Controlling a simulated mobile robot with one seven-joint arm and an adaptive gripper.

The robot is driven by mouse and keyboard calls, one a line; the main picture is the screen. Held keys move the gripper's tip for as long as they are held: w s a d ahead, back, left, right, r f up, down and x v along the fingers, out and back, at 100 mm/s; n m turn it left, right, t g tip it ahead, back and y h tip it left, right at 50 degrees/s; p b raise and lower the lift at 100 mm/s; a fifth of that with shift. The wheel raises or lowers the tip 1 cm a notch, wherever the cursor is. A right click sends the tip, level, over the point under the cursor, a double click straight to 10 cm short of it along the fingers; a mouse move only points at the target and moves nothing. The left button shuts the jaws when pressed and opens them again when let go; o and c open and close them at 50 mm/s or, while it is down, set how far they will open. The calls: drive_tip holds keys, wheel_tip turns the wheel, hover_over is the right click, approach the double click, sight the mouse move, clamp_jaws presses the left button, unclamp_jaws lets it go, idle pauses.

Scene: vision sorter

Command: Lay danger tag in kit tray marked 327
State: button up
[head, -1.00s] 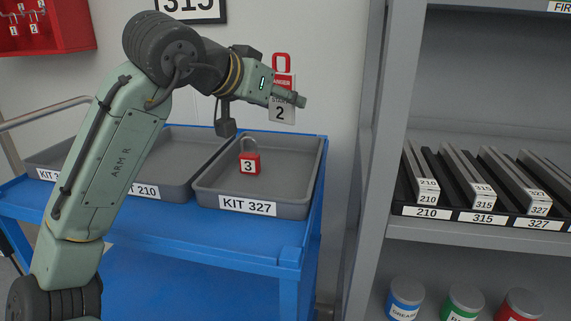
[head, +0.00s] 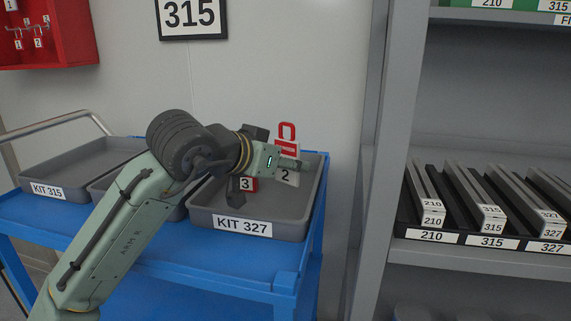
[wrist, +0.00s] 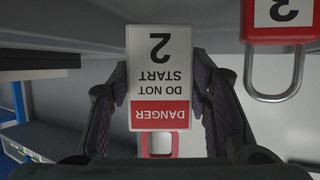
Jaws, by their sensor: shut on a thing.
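The danger tag (head: 287,170) is a white and red card marked 2, reading "DANGER DO NOT START", with a red hasp loop at its top. My gripper (head: 284,163) is shut on it and holds it upright over the right part of the tray marked KIT 327 (head: 303,204). In the wrist view the tag (wrist: 163,70) sits between the two fingers of my gripper (wrist: 163,103). Whether its lower edge touches the tray floor I cannot tell.
A red padlock marked 3 (head: 247,184) is in the same tray, left of the tag, partly hidden by my arm; it also shows in the wrist view (wrist: 283,20). The KIT 315 tray (head: 75,172) stands at left. A grey shelf (head: 400,120) stands at right.

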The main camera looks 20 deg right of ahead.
drive_tip(key=shift+f, duration=0.1)
drive_tip(key=shift+s+d+f+b, duration=0.15)
drive_tip(key=shift+f+b, duration=0.15)
drive_tip(key=shift+f, duration=0.3)
drive_tip(key=o, duration=0.7)
drive_tip(key=shift+f, duration=0.15)
drive_tip(key=shift+c, duration=0.2)
drive_tip(key=shift+s, duration=0.1)
drive_tip(key=shift+r+p, duration=0.35)
drive_tip(key=shift+r, duration=0.35)
drive_tip(key=v, duration=1.2)
drive_tip(key=shift+w, duration=0.2)
drive_tip(key=shift+r, duration=0.1)
